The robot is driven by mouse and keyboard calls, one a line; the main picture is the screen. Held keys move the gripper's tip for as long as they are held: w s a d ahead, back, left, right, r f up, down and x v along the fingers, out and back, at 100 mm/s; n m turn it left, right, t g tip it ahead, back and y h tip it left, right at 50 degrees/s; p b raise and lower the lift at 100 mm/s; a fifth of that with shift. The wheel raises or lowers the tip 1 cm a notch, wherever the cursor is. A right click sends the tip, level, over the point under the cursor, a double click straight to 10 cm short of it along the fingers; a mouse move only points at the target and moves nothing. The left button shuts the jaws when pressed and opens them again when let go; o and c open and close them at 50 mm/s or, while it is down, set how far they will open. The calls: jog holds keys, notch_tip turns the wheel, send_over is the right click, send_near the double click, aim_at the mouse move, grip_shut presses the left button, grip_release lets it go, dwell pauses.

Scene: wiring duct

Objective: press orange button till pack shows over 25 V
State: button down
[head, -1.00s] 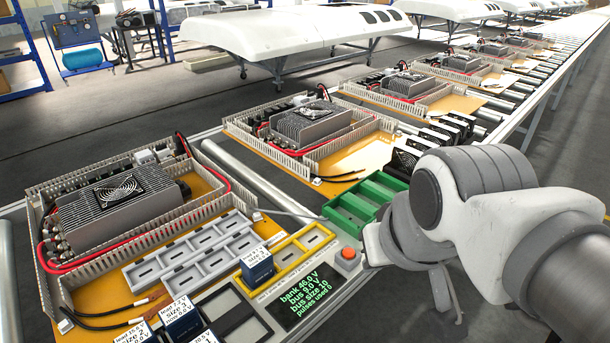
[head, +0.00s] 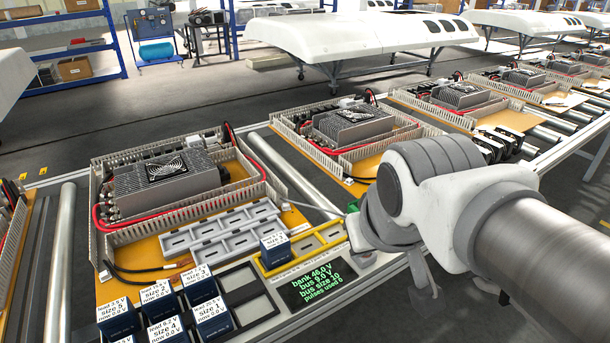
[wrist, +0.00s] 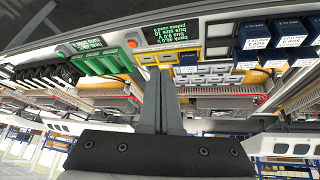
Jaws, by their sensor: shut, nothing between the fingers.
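The display (head: 316,287) reads bank 46.0 V, bus 9.0 V, bus size 10, pulses used 0. One blue pack (head: 274,246) with a white label stands in the yellow tray (head: 322,240); its label is too small to read surely. My gripper (wrist: 160,74) is shut and empty in the wrist view. Its fingertips appear near the yellow tray and right of the button in that view; whether they touch anything I cannot tell.
Several blue packs (head: 118,318) with size labels stand at the front left beside empty dark slots. A grey slotted tray (head: 222,228) lies behind the yellow tray. A green tray (wrist: 98,63) is near the button. A finned unit (head: 166,180) sits inside duct walls behind.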

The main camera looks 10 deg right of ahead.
jog(key=w+d+f+n+t+h, duration=0.1)
jog(key=w+d+f+n+h, duration=0.1)
jog(key=w+d, duration=0.65)
jog(key=w+d+f+n+t+y, duration=0.2)
jog(key=w+f+n, duration=0.5)
jog(key=w+f, duration=0.6)
jog(key=shift+d+f+y, duration=0.15)
jog(key=shift+d+y, duration=0.35)
jog(key=shift+d, duration=0.55)
jog(key=shift+f, duration=0.1)
notch_tip(320, 180, down, 9)
jog(key=b, duration=0.8)
jog(key=shift+r, duration=0.2)
jog(key=shift+f, duration=0.1)
jog(key=shift+f+b, duration=0.35)
jog(key=shift+b, duration=0.1)
